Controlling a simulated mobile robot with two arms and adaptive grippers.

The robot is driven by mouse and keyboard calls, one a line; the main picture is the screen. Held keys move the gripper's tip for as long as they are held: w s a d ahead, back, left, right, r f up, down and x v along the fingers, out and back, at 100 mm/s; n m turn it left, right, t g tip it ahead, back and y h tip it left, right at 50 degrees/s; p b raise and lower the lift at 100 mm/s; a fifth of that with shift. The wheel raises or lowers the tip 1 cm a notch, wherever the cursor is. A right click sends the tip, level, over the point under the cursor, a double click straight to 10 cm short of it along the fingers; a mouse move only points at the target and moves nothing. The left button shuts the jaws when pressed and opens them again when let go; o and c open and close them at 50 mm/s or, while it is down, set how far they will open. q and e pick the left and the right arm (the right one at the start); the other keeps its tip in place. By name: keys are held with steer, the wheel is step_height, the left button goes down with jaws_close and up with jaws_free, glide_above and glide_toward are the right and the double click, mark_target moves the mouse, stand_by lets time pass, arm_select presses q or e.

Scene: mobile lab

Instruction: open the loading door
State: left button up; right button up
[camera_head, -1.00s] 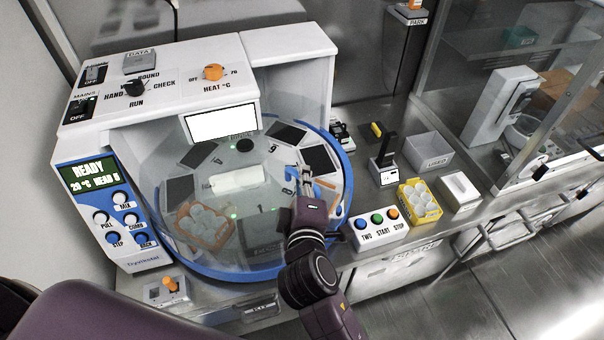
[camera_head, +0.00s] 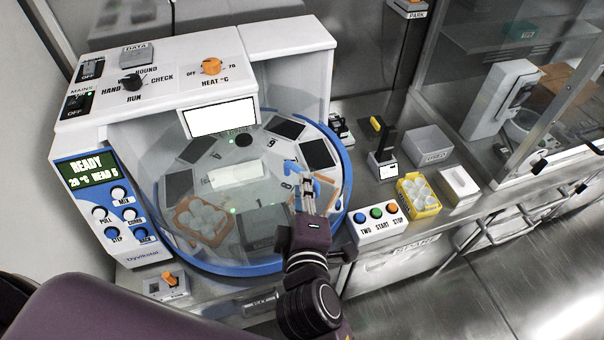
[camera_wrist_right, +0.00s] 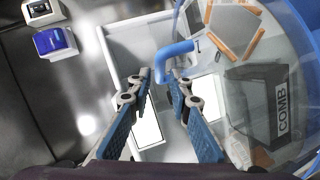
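The machine's clear drum-shaped cover (camera_head: 165,215) has a blue rim, and numbered stations show through it. A blue bent handle (camera_head: 323,188) is on the cover's right side, and it shows in the right wrist view (camera_wrist_right: 172,52). I cannot make out the loading door's edges. My right gripper (camera_head: 308,188) is at the cover's right front, close to the handle. In the right wrist view its fingertips (camera_wrist_right: 161,80) are apart, with the handle's lower end at or just beyond the gap. Contact is not clear. My left gripper is not in view.
A button box (camera_head: 377,220) stands right of the drum, beside a yellow tray (camera_head: 418,195) of white items. A grey bin (camera_head: 429,147), a white tray (camera_head: 459,187) and a dark upright device (camera_head: 383,150) are near. A small lever switch (camera_head: 168,285) sits at front left.

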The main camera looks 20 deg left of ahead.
steer(key=v, duration=0.6)
